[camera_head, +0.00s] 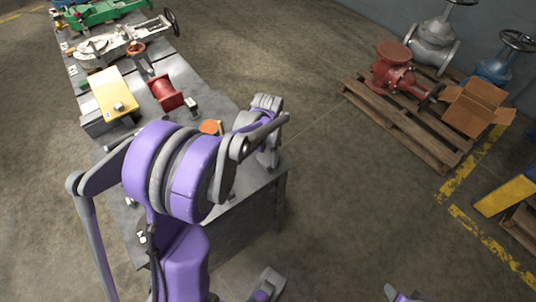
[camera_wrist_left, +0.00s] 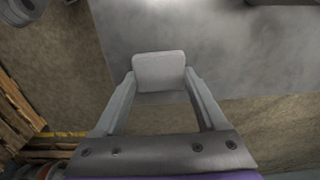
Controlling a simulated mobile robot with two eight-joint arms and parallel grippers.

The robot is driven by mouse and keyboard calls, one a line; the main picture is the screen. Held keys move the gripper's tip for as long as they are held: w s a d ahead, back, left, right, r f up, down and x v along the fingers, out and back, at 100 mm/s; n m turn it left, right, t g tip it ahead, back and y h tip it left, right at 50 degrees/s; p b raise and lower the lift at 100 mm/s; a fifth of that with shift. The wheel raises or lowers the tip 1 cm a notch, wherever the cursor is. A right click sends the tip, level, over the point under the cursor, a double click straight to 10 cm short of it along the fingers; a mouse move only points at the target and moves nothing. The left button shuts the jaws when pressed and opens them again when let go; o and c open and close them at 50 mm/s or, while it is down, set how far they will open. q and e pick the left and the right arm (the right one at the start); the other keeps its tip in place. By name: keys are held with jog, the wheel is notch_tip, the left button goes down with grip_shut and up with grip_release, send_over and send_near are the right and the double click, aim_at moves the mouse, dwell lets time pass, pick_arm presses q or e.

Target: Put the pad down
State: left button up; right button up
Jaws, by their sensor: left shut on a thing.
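My left gripper (camera_head: 268,150) is at the near right corner of the grey worktable (camera_head: 255,205), with its purple arm in front of much of the table. In the left wrist view the gripper (camera_wrist_left: 162,85) is shut on a light grey pad (camera_wrist_left: 159,70), a rounded block between its two fingertips. The pad shows against the grey tabletop (camera_wrist_left: 230,50), close to the table's edge. I cannot tell whether it touches the top. The pad is not clear in the head view.
The table holds a yellow-topped box (camera_head: 115,95), a red spool (camera_head: 166,92), an orange disc (camera_head: 210,127) and a green machine (camera_head: 105,12). A wooden pallet (camera_head: 400,125) with valves and an open carton (camera_head: 475,106) stands at right. The floor between is clear.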

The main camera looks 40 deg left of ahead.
aim_at(268, 157)
pick_arm(q)
jog(key=o, duration=1.6)
jog(key=shift+c, duration=0.2)
jog(key=shift+r+p, duration=0.3)
notch_tip(268, 157, up, 11)
jog(key=p, duration=0.2)
jog(key=s+d+f+n+t, duration=0.1)
jog(key=s+d+n+t, duration=0.2)
jog(key=s+d, duration=1.1)
jog(key=shift+s+d+f+t, duration=0.2)
jog(key=shift+s+f+t, duration=0.1)
jog(key=shift+s+t, duration=0.85)
jog(key=shift+s, duration=0.1)
